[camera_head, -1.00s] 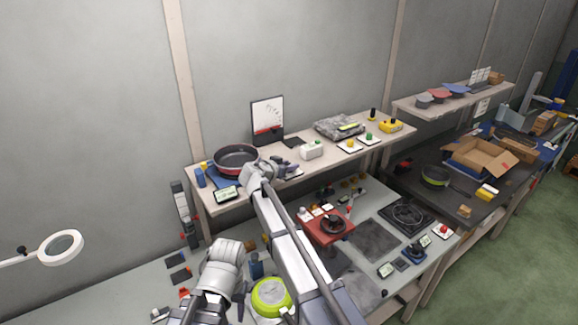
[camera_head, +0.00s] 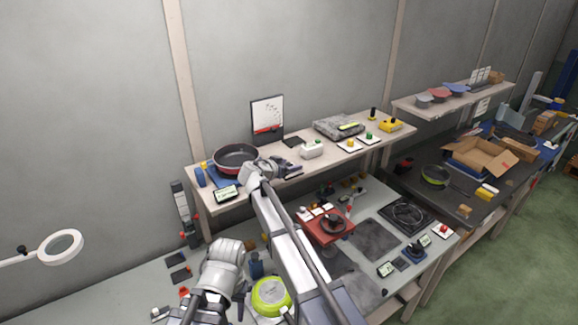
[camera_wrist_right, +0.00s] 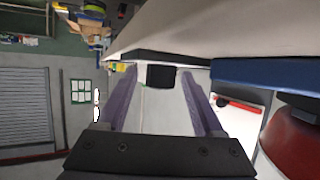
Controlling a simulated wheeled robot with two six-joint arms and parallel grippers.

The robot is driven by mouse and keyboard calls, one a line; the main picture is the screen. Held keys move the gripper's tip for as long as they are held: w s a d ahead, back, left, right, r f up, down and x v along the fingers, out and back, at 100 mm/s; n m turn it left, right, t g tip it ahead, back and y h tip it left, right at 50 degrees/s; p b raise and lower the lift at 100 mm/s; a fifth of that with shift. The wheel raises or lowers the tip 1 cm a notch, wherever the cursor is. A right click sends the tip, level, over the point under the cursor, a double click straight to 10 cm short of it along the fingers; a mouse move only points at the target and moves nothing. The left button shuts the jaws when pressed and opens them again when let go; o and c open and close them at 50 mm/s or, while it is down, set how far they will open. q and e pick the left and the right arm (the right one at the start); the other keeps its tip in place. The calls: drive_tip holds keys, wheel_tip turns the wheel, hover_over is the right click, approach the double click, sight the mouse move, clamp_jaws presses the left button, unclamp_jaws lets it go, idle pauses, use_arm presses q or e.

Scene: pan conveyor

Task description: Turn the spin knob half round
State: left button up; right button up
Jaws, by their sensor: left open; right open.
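No label is readable, so I cannot tell which control is the spin knob. A red stand (camera_head: 328,232) on the lower bench carries a black round wheel (camera_head: 333,223). A small blue unit with a dark top (camera_head: 414,251) sits further right. My right gripper (camera_head: 289,168) is open at the front of the upper shelf, just right of the red-and-black pan (camera_head: 236,156). In the right wrist view its purple fingers (camera_wrist_right: 160,82) are apart, with a dark block (camera_wrist_right: 161,76) seen between them. My left gripper (camera_head: 240,303) is low, beside the lime-green pan (camera_head: 271,296); its fingers are partly hidden.
The upper shelf (camera_head: 372,146) also holds a white device (camera_head: 312,149), a grey slab (camera_head: 338,127) and several coloured buttons. A whiteboard (camera_head: 267,117) stands behind. A ring lamp (camera_head: 60,246) is at far left. A dark bench (camera_head: 470,201) with an open carton (camera_head: 482,158) stands right.

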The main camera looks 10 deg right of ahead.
drive_tip(key=p+v, duration=0.3)
drive_tip(key=v, duration=0.5)
drive_tip(key=shift+w+d, duration=0.1)
